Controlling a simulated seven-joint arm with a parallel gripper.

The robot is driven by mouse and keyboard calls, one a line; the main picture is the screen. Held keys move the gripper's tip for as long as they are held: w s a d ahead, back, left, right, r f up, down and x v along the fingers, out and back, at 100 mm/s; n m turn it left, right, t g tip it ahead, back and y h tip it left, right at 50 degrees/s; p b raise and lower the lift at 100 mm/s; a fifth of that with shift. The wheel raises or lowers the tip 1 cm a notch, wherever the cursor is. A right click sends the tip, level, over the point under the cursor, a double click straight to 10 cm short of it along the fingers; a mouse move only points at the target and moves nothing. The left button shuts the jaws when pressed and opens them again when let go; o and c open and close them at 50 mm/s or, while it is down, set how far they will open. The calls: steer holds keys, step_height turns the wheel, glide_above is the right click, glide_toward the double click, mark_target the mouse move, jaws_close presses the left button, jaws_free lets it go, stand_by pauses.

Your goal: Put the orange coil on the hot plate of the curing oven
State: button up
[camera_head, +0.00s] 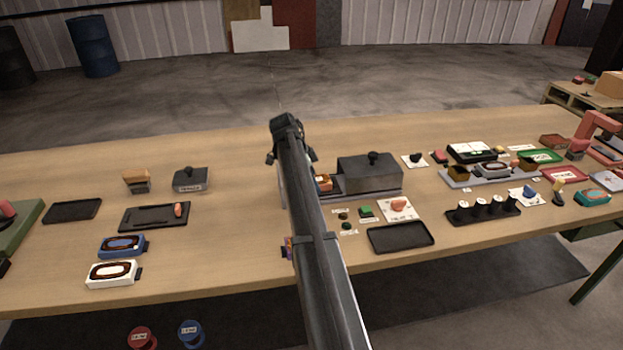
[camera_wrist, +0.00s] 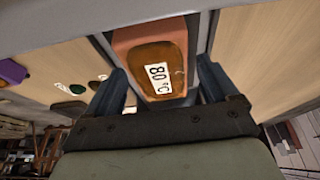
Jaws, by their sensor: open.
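The orange coil (camera_wrist: 158,68), an orange block with a brown oval face and a white "80 °C" label, lies between the fingers of my gripper (camera_wrist: 162,72) in the wrist view. The fingers are open, one on each side; I cannot tell whether either touches it. In the head view a small orange-brown piece (camera_head: 323,183), which looks like the same coil, shows just right of my arm. It is at the left end of the grey base of a dark box with a knob (camera_head: 370,172), apparently the curing oven. My arm hides part of this area and the fingertips there.
An empty black tray (camera_head: 401,237), a white card with a pink piece (camera_head: 399,207) and small dark green pieces stand in front of the oven. A small purple piece (camera_wrist: 12,72) lies left in the wrist view. Blue (camera_head: 122,245) and white (camera_head: 113,272) coils lie at left.

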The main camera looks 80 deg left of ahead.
steer(key=v, duration=1.2)
steer(key=shift+r, duration=0.2)
stand_by(1.0)
